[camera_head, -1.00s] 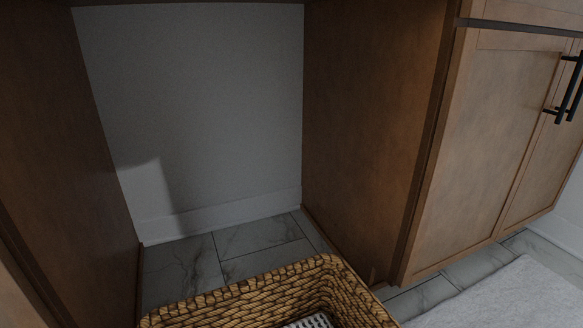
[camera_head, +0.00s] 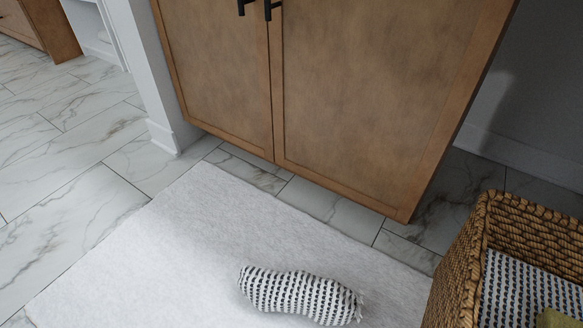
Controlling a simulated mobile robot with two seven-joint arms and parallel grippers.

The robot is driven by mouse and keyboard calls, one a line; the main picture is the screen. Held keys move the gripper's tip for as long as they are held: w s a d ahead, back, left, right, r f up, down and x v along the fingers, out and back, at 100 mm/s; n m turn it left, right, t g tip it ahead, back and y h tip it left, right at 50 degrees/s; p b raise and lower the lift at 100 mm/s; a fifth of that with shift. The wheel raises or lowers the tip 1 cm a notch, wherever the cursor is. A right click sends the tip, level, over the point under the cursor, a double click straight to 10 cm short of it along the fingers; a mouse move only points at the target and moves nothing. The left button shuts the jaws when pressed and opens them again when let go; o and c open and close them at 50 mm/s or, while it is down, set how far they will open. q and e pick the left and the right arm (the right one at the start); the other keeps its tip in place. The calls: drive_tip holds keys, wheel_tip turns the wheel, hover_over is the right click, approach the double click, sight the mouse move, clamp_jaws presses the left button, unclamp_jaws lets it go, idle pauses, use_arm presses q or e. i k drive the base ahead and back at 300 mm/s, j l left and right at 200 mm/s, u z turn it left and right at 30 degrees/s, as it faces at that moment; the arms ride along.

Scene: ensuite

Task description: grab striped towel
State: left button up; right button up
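A rolled black-and-white striped towel (camera_head: 299,295) lies on the white rug at the bottom middle of the head view. Its right end has a short fringe. Another black-and-white patterned cloth (camera_head: 522,290) lies inside the wicker basket (camera_head: 456,270) at the right edge, with an olive-yellow thing partly showing beside it. The basket is cut off by the frame edge. Neither of my grippers shows in the view.
A white rug (camera_head: 185,250) covers the floor in front of a brown two-door cabinet (camera_head: 350,100) with black handles. A white wall end (camera_head: 150,80) stands left of the cabinet. Marble tile floor (camera_head: 60,170) is clear at the left.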

sight(326, 301)
drive_tip(key=i+j, duration=0.2)
drive_tip(key=j, duration=0.15)
drive_tip(key=i+j, duration=0.4)
drive_tip(key=j, duration=0.25)
drive_tip(key=k+l, duration=0.1)
drive_tip(key=l, duration=0.15)
